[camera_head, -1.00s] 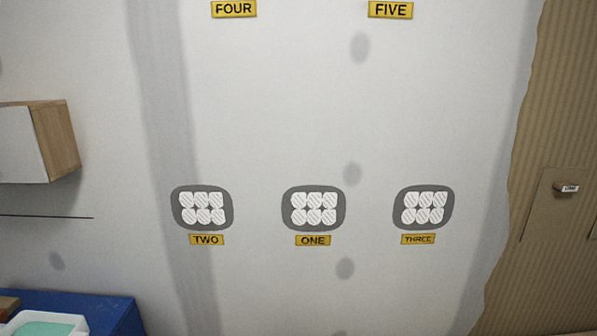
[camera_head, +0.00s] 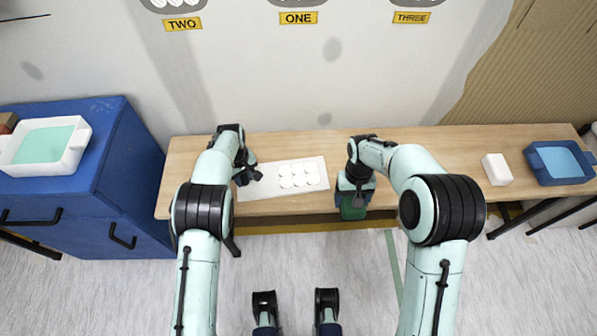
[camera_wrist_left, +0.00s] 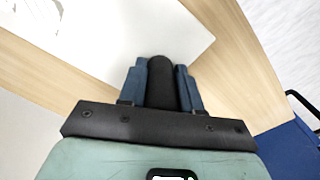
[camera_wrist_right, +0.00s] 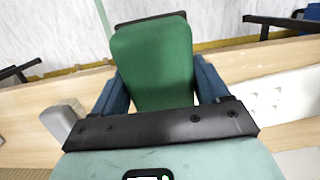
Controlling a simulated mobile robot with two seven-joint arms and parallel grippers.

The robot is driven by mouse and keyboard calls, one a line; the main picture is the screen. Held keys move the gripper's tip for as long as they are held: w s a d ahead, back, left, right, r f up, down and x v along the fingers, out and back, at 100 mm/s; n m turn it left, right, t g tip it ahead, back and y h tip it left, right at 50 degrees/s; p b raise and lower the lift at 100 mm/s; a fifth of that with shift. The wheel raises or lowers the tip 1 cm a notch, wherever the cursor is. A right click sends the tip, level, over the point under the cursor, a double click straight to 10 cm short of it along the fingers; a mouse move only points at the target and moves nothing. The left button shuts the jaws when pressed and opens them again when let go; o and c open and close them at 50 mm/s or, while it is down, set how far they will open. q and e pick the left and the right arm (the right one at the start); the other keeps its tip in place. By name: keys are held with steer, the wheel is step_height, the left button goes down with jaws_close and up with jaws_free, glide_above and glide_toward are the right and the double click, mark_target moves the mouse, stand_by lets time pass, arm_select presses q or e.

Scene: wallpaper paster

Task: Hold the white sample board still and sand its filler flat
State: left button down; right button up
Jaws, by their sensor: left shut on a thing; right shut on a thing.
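The white sample board (camera_head: 258,188) lies on the wooden bench, with several round white filler patches (camera_head: 299,174) in rows. It also shows in the left wrist view (camera_wrist_left: 150,30) and the right wrist view (camera_wrist_right: 290,95). My left gripper (camera_head: 247,176) is at the board's left end, shut on a black rounded piece (camera_wrist_left: 161,82); whether that piece is fixed to the board I cannot tell. My right gripper (camera_head: 354,200) is right of the board, apart from it, shut on a green block (camera_wrist_right: 152,62) at the bench's front edge. The block's underside is hidden.
The wooden bench (camera_head: 430,200) is clear between my right arm and a white block (camera_head: 496,168). A blue tray (camera_head: 560,163) stands further right. A grey piece (camera_wrist_right: 63,120) is beside my right gripper. A white tray (camera_head: 82,150) sits on the blue cabinet (camera_head: 110,190) at left.

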arm_select(q)
steer(key=shift+f, duration=0.1)
arm_select(e)
steer(key=shift+c, duration=0.9)
steer(key=shift+w+a, duration=0.1)
steer(key=shift+w, duration=0.1)
steer(key=shift+n+t, duration=0.3)
steer(key=shift+t, duration=0.1)
steer(key=w+a, duration=0.3)
steer(key=w+a+r, duration=0.1)
steer(key=w+a, duration=0.2)
steer(key=w+a+r, duration=0.1)
steer(key=w+a, duration=0.1)
steer(key=a, duration=0.1)
steer(key=shift+w+a, duration=0.15)
steer(key=shift+w, duration=0.25)
arm_select(q)
steer(key=shift+f, duration=0.1)
arm_select(e)
steer(key=w+a+r, duration=0.2)
steer(key=w+a, duration=0.1)
steer(key=a, duration=0.8)
steer(key=shift+w+r+t, duration=0.15)
steer(key=shift+r+t, duration=0.05)
steer(key=shift+t, duration=0.2)
arm_select(q)
steer(key=shift+s, duration=0.1)
arm_select(e)
steer(key=shift+f, duration=3.25)
steer(key=shift+r, duration=0.15)
